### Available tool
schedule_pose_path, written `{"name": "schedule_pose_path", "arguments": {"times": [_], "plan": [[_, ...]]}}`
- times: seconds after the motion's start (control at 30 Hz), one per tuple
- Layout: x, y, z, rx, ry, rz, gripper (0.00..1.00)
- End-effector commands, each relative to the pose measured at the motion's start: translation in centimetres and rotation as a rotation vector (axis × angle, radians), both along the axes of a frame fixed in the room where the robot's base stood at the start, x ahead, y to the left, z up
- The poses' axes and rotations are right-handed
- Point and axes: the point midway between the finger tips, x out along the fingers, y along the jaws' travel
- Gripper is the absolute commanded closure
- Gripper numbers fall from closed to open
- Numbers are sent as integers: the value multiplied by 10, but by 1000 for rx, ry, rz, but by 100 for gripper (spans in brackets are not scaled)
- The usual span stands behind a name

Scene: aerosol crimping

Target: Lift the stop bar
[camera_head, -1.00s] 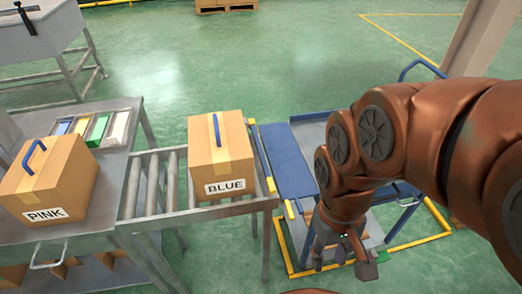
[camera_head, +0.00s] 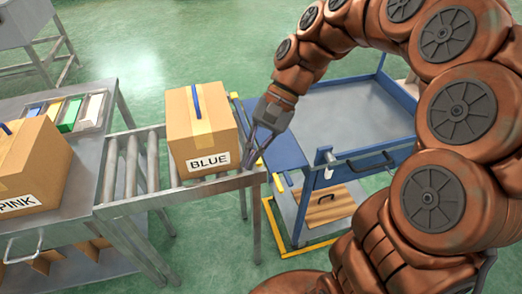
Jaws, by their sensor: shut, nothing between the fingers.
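The stop bar (camera_head: 241,118) appears to be the narrow bluish bar at the right end of the roller conveyor, just right of the box labelled BLUE. Its far end shows a yellow tip; its near part is hidden by my gripper. My gripper (camera_head: 256,160) points down at that conveyor end, its fingers shut with nothing seen held. Its fingertips are close to the near part of the bar; I cannot tell whether they touch it. The BLUE box (camera_head: 186,145), brown cardboard with a blue handle, sits on the rollers left of the gripper.
The roller conveyor (camera_head: 130,170) runs left to a metal table (camera_head: 85,172) with the PINK box (camera_head: 30,165) and a tray of coloured blocks (camera_head: 68,112). A blue-rimmed grey cart (camera_head: 350,115) stands right of the conveyor end.

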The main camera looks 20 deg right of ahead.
Motion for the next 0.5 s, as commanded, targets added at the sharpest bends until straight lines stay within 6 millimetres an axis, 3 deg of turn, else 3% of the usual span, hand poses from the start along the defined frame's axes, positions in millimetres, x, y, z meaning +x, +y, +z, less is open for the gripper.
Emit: {"name": "schedule_pose_path", "arguments": {"times": [0.23, 0.5], "plan": [[58, -15, -20, 125, 140, -182, 100], [116, -52, -51, 242, 299, -389, 100]]}}
